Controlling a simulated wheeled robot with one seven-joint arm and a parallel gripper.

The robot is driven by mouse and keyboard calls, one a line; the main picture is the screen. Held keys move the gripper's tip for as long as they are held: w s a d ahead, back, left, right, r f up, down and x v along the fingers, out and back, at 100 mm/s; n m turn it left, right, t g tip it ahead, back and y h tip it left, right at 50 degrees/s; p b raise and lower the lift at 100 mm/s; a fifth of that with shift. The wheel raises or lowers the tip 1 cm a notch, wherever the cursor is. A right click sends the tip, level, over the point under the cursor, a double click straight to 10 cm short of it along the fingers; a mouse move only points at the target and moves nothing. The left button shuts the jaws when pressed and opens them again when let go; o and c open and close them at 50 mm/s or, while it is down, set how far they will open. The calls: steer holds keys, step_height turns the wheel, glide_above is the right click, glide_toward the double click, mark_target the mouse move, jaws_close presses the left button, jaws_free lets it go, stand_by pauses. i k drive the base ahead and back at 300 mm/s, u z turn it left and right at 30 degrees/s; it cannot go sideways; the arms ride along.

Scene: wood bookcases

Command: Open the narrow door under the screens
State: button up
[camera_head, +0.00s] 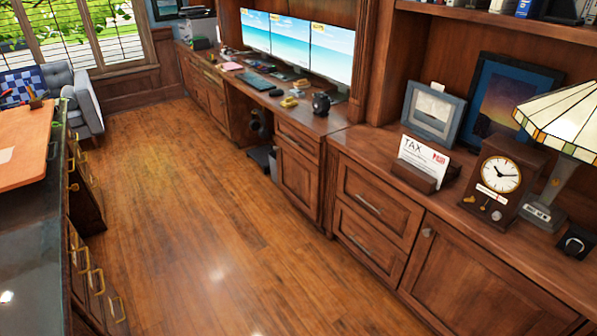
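Three screens (331,50) stand side by side on the wooden desk along the right wall. Below the desk's near end is a narrow wooden door (297,180) with a raised panel. It looks shut, flush with the cabinet front. A small drawer (297,137) sits right above it and also looks shut. The door's handle is too small to make out clearly. My gripper is not in this view, so its place relative to the door cannot be told.
The wood floor (190,190) is clear between the desk and a dark-topped drawer unit (25,250) with brass handles at left. A larger cabinet door (480,280) and drawers (375,210) stand nearer at right. An armchair (82,95) is at the far left.

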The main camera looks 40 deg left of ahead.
mark_target(298, 177)
steer(key=u, duration=1.9)
steer(key=i, duration=1)
steer(key=u, duration=0.35)
steer(key=i, duration=1.55)
steer(key=z, duration=0.45)
steer(key=i, duration=1.35)
steer(key=z, duration=0.4)
